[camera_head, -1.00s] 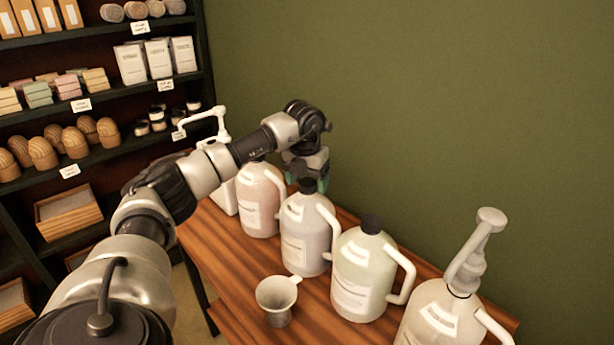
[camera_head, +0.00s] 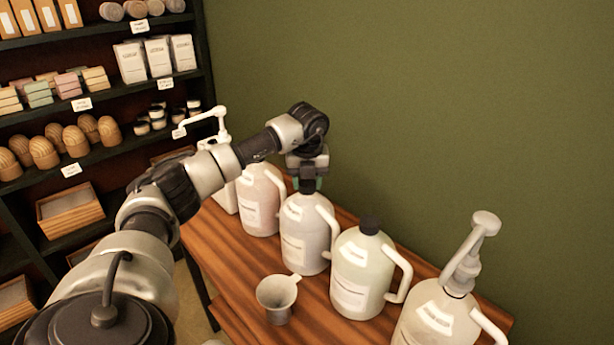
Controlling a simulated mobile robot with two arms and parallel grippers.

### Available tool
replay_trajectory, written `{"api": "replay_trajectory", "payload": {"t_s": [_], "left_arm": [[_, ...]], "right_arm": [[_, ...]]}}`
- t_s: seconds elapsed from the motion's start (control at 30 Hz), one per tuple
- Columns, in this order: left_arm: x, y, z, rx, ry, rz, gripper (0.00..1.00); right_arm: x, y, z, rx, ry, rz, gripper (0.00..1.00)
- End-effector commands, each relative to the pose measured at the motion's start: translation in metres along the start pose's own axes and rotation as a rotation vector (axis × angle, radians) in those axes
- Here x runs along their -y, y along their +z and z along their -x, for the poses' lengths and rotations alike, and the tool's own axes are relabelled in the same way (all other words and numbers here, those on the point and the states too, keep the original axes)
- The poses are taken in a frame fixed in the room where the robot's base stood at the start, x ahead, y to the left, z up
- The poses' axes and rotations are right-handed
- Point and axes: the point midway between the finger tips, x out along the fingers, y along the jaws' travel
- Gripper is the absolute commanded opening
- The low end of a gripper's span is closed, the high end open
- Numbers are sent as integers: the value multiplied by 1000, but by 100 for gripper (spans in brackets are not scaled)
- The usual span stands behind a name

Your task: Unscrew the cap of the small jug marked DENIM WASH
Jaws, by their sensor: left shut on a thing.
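Several jugs stand in a row on the wooden table (camera_head: 222,262). A grey-white jug (camera_head: 305,240) with a dark cap (camera_head: 306,186) and a white handle is the second of the dark-capped or pinkish jugs from the left. My left gripper (camera_head: 307,183) reaches down from above and is shut on that cap, which its fingers partly hide. The jug stands upright. Its label is too small to read, so I cannot tell whether it says DENIM WASH. My right gripper is not in view.
A pinkish jug (camera_head: 259,205) stands close on the left, and a pale green jug (camera_head: 361,270) with a dark cap on the right. A pump jug (camera_head: 437,318) is at the front right. A metal cup (camera_head: 277,300) stands in front. Stocked shelves (camera_head: 110,155) are at the left.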

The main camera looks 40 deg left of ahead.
Motion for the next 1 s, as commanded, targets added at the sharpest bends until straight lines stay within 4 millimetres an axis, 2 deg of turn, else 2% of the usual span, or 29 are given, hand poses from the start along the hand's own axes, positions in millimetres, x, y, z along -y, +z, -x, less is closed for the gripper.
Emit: {"api": "replay_trajectory", "payload": {"t_s": [0.6, 0.73, 0.97, 1.0], "left_arm": [[-1, 0, 2, -1, 92, 735, 23], [-1, 0, 1, 0, 101, 811, 23], [-2, 0, 0, 1, 103, 824, 23], [-2, 0, 0, 1, 103, 823, 46]], "right_arm": [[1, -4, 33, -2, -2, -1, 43], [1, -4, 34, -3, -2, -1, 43], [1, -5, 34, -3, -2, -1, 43], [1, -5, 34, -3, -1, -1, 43]]}}
